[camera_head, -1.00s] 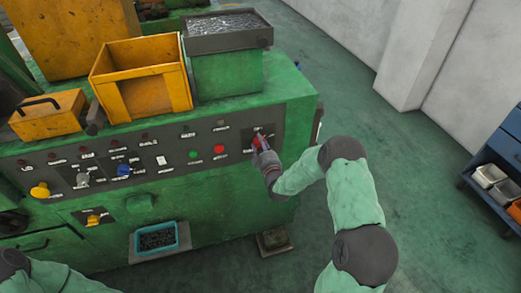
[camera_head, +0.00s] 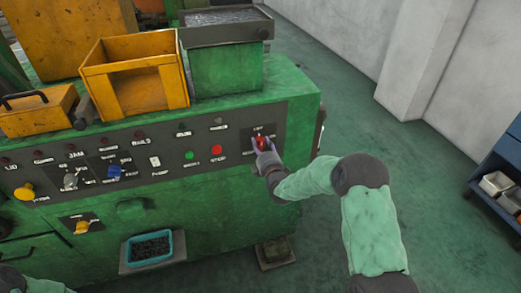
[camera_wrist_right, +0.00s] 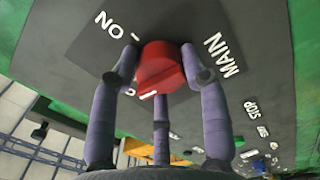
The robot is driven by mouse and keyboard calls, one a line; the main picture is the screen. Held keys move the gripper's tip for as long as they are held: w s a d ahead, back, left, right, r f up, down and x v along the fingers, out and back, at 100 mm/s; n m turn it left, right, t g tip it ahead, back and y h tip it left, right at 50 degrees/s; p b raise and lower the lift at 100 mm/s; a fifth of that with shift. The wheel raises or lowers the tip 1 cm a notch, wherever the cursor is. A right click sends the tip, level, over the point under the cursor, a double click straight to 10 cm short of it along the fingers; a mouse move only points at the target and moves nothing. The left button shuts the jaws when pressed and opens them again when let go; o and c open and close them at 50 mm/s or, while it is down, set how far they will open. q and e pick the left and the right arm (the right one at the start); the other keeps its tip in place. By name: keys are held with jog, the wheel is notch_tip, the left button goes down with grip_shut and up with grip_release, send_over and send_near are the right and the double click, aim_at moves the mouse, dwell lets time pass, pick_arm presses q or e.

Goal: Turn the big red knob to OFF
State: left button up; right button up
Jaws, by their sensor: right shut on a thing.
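The big red knob (camera_head: 262,143) is on a dark plate at the right end of the green machine's control panel. In the right wrist view the red knob (camera_wrist_right: 160,68) has a white pointer mark on its lower edge, and the words ON and MAIN are on the plate beside it. My right gripper (camera_head: 265,157) is at the knob, with its purple-grey fingers around it and shut on it. The fingers hide part of the plate's lettering, so I cannot read an OFF label. My left gripper is out of view; only part of the left arm shows at the lower left.
Left of the knob are a red button (camera_head: 217,149), a green button (camera_head: 189,155) and several switches. Yellow bins (camera_head: 135,85) and a grey tray (camera_head: 226,35) stand on the machine. A teal tray (camera_head: 125,254) sits below the panel.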

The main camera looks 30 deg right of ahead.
jog(key=shift+s+f+n+b, duration=0.1)
jog(key=shift+f+n+b, duration=0.2)
jog(key=shift+n, duration=0.3)
jog(key=shift+d+r, duration=0.1)
jog(key=o, duration=1.1)
jog(key=shift+d, duration=0.1)
jog(key=shift+o, duration=0.2)
jog(key=shift+r, duration=0.1)
jog(key=v, duration=1.2)
